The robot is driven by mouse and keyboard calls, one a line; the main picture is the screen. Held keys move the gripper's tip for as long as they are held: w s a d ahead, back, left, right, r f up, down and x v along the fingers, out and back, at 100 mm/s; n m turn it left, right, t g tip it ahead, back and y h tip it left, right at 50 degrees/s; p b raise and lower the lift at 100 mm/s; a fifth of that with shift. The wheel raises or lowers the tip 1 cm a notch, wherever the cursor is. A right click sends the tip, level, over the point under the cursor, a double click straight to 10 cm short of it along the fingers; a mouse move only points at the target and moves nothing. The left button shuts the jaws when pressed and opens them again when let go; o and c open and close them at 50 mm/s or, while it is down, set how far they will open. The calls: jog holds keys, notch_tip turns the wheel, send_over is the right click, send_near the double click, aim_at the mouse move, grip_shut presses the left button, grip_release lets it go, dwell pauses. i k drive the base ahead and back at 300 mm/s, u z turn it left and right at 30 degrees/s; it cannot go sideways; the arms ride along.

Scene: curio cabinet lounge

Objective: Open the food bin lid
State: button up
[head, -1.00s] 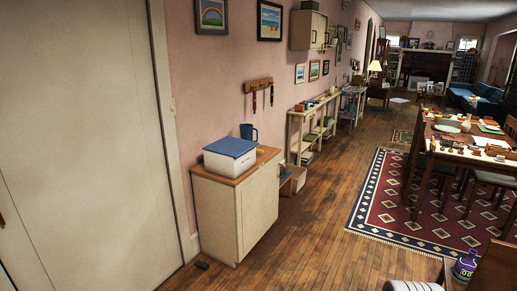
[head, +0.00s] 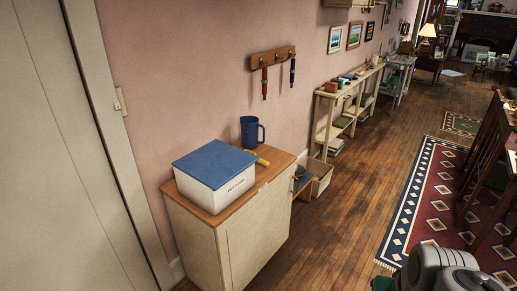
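The food bin is a white box (head: 222,196) with printed dark lettering on its front, too small to read for certain. Its flat blue lid (head: 214,163) lies shut on top. The bin stands on the wooden top of a cream cabinet (head: 252,240) against the pink wall. Part of my arm (head: 445,268) shows at the bottom right, well away from the bin. My gripper's fingers are not visible.
A blue mug (head: 250,132) and a small yellow object (head: 262,161) stand just behind the bin. A hook rail (head: 273,58) hangs above. A shelf (head: 330,120) with items lies beyond. The wooden floor (head: 335,235) right of the cabinet is clear; a patterned rug (head: 425,195) lies further right.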

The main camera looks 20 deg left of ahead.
aim_at(213, 164)
jog(key=i, duration=1.3)
jog(key=u, duration=2.9)
